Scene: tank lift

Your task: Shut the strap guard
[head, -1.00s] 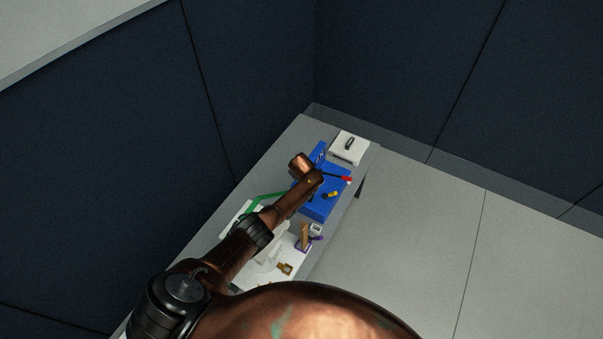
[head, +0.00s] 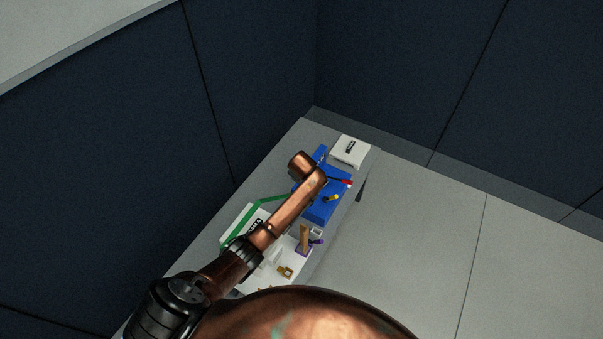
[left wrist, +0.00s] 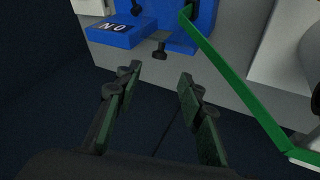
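A green strap or bar (head: 240,226) runs along the table beside my left arm in the head view. In the left wrist view the green strap (left wrist: 235,72) slants down the right side from a blue unit (left wrist: 195,14). A blue block with a white-lettered dark label (left wrist: 120,30) juts out at upper left, with dark knobs near it. I cannot tell which part is the strap guard. My left gripper (left wrist: 158,82) is open and empty, below the blue unit and left of the strap, apart from both. My right gripper is not in view.
The grey table (head: 287,150) holds a blue fixture (head: 325,207) with red and yellow handles, a white box with a dark handle (head: 350,151), a white board (head: 262,283) and a wooden piece (head: 304,238). A dark wall stands behind. Floor at right is clear.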

